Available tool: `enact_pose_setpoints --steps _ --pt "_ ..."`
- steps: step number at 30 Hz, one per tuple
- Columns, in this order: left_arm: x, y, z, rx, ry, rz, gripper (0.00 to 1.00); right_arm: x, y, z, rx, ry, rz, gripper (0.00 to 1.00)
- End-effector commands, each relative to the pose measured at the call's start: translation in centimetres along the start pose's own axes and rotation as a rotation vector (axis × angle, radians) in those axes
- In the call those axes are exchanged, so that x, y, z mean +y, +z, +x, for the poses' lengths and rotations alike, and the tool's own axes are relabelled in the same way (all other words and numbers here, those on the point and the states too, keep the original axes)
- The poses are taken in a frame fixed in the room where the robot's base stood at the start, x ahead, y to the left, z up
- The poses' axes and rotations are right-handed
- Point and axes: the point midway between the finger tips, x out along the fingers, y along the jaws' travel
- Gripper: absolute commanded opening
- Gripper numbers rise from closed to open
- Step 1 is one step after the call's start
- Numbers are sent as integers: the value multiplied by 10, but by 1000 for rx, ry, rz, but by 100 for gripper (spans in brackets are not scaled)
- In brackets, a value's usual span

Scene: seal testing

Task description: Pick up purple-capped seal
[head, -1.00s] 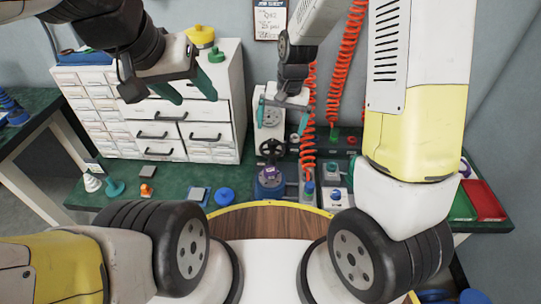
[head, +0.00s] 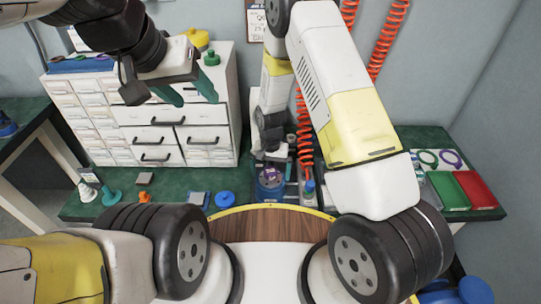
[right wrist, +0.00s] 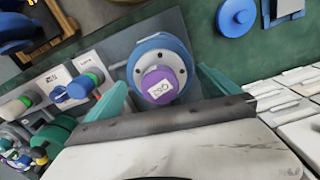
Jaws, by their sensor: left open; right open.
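The purple-capped seal (right wrist: 159,85) sits in a round blue and grey holder (right wrist: 186,47) in the right wrist view. Its cap carries a white label. In the head view the purple cap (head: 270,173) shows small at the bench's middle, just below my right gripper (head: 270,149). My right gripper is open, and in its wrist view its teal fingers (right wrist: 163,86) lie on either side of the holder and cap. Whether they touch is unclear. My left gripper (head: 194,96) is open and empty, high in front of the white drawers.
Green (head: 447,191) and red (head: 476,190) trays stand right, near a purple ring (head: 451,158). Red coiled hoses (head: 388,40) hang behind.

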Motion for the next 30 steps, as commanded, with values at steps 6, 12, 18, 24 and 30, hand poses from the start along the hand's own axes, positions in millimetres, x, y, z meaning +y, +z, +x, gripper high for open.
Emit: enact_pose_setpoints --steps 6,12,18,24,30 --pt "0 0 0 0 0 0 56 -1 0 12 1 -1 -1 100" --pt "0 0 0 0 0 0 56 0 0 11 1 -1 -1 88" --pt "0 0 0 0 0 0 56 0 0 11 1 -1 -1 49" --pt "0 0 0 0 0 0 56 0 0 11 0 -1 -1 10" --pt "0 0 0 0 0 0 56 -1 0 11 1 -1 -1 8"
